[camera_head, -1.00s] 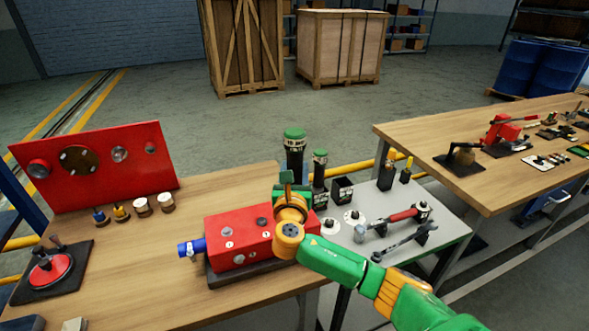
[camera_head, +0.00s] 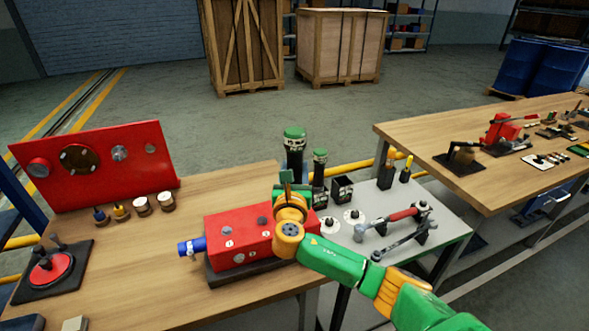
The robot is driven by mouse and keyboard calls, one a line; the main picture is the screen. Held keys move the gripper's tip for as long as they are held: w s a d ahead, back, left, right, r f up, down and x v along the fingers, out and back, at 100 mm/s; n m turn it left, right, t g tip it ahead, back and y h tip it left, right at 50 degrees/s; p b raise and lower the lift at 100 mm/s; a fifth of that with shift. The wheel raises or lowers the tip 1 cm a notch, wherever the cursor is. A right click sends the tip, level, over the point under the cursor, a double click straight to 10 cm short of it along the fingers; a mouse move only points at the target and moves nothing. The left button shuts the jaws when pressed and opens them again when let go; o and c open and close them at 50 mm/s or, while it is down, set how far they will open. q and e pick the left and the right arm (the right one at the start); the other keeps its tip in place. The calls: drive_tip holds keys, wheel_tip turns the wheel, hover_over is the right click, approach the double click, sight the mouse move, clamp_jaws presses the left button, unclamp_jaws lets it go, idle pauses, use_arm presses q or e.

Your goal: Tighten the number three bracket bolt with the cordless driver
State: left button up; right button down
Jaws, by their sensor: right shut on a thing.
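The red pump block (camera_head: 245,226) with the bracket bolts lies on a dark base on the wooden bench. Bolt heads and small white markers show on its top and front; I cannot read the numbers. My right gripper (camera_head: 288,200) is over the block's right end, pointing away from me, with its fingers mostly hidden by my orange wrist. It is shut on what seems to be the cordless driver (camera_head: 287,178), of which only a small dark green part shows above the wrist. Whether its tip touches a bolt is hidden. My left gripper is not in view.
A grey side table (camera_head: 440,231) holds a red-handled tool (camera_head: 401,215), a wrench (camera_head: 404,238) and dark holders. Green-topped cylinders (camera_head: 295,145) stand behind the block. A red panel (camera_head: 100,165) stands at the left. Bare bench (camera_head: 140,265) lies left of the block.

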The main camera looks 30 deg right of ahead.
sight(294, 155)
drive_tip(key=shift+w+d+r+p, duration=0.1)
drive_tip(key=shift+r+p, duration=0.65)
drive_tip(key=shift+p, duration=0.15)
drive_tip(key=shift+w+d+r+p, duration=0.1)
drive_tip(key=shift+r+p, duration=0.6)
drive_tip(key=shift+p, duration=0.15)
drive_tip(key=shift+s+a+r+p, duration=0.15)
drive_tip(key=shift+r+p, duration=0.55)
drive_tip(key=shift+r, duration=0.5)
drive_tip(key=shift+f, duration=0.1)
